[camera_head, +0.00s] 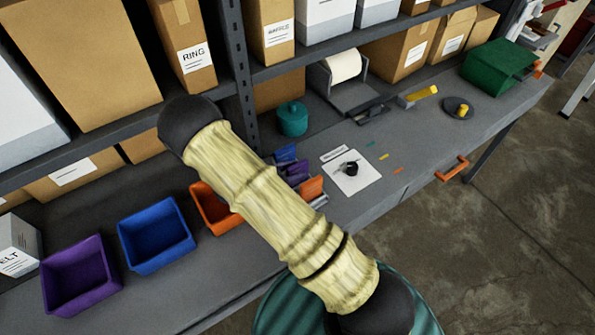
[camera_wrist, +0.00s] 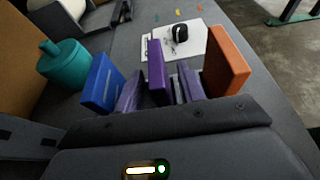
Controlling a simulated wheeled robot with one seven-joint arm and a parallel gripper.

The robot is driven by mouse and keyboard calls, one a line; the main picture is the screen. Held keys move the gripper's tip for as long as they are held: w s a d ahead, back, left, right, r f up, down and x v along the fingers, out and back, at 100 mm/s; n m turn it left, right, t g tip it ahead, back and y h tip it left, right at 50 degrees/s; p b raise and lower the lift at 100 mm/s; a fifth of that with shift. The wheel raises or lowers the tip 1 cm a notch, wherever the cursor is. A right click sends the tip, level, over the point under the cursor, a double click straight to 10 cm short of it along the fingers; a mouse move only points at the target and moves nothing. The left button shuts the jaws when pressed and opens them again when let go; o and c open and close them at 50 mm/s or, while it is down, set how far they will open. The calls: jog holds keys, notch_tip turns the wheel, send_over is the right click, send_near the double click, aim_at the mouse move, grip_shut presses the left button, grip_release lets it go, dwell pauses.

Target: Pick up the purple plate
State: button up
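The purple plate (camera_wrist: 156,72) stands on edge in the wrist view, between a blue plate (camera_wrist: 102,84) on the left and an orange plate (camera_wrist: 228,62) on the right. It also shows in the head view (camera_head: 297,170), partly hidden behind my arm. My gripper (camera_wrist: 160,92) is close to the purple plate at the bottom of the wrist view. Greyish-purple pieces, which look like its fingers, lie on both sides of the plate's lower part. I cannot tell whether they touch it. My gripper does not show clearly in the head view.
Purple (camera_head: 80,276), blue (camera_head: 155,236) and orange (camera_head: 212,207) bins stand along the left of the bench. A teal pot (camera_wrist: 64,65) stands left of the plates. A white sheet (camera_wrist: 178,45) with a small black object lies beyond them. Shelves with boxes rise behind.

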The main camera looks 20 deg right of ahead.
dwell(0.5)
grip_shut()
notch_tip(320, 180, up, 10)
jog(key=b, duration=0.3)
dwell(0.4)
dwell(0.4)
